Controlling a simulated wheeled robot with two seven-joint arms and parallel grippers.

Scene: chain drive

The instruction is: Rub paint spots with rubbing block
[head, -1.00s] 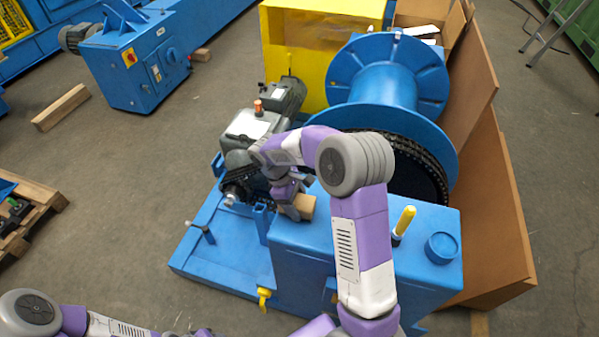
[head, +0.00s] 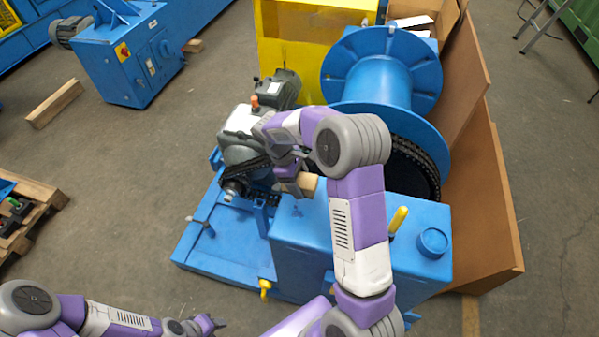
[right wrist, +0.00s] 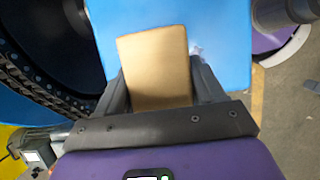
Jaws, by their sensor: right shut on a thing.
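My right gripper (head: 300,186) is shut on a tan rubbing block (head: 309,184) over the left end of the blue box top (head: 350,226). The block looks raised above that surface, though the exact gap is hard to judge. In the right wrist view the block (right wrist: 157,66) sits between the fingers with the blue surface (right wrist: 215,25) beyond it. A small pale patch (right wrist: 196,50), possibly paint, shows beside the block. Small darker marks (head: 297,210) show on the box top below the gripper. My left gripper (head: 208,324) is low at the left, its finger gap unclear.
A grey motor (head: 242,135) with a chain (head: 247,168) stands left of the block. A large blue spool (head: 385,80) and dark chain wheel stand behind. A yellow handle (head: 398,220) and round blue cap (head: 432,242) rise from the box top's right side.

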